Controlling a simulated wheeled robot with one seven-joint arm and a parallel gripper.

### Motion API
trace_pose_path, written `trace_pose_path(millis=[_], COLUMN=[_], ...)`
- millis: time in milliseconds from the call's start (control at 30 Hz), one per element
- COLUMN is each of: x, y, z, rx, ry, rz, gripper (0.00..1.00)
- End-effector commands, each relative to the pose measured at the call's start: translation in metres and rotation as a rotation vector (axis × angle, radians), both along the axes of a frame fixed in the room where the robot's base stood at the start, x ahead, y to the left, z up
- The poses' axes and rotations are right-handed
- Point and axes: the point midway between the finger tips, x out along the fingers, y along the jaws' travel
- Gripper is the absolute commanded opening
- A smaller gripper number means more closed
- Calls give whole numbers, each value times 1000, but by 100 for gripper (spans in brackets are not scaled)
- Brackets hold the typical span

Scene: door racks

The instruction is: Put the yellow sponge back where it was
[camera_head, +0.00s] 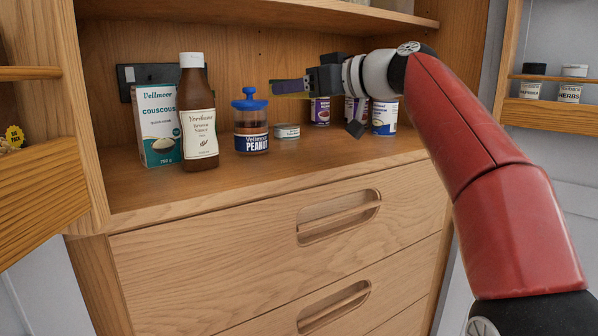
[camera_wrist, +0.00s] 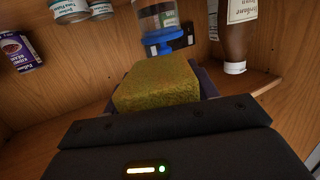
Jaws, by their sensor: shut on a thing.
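The yellow sponge (camera_wrist: 157,84), a block with a rough olive-yellow surface, is in the wrist view, between the fingers of my gripper (camera_wrist: 160,95). My gripper is shut on it. The sponge is mostly or wholly hidden behind the fingers there.
On the shelf (camera_head: 290,160) stand a couscous box (camera_head: 158,125), a brown sauce bottle (camera_head: 198,115), a blue-lidded peanut jar (camera_head: 250,122), a small tin (camera_head: 286,131) and several cans at right (camera_head: 384,118). The shelf's front strip is clear. Door racks flank the cabinet.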

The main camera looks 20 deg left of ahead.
Motion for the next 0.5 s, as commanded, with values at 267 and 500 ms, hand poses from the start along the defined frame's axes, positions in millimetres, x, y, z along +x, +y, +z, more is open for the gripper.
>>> trace_pose_path(millis=[267,500], x=[-1,0], y=[-1,0], z=[-69,-90], rx=[0,0], ry=[1,1], rz=[-2,-2], gripper=[37,37])
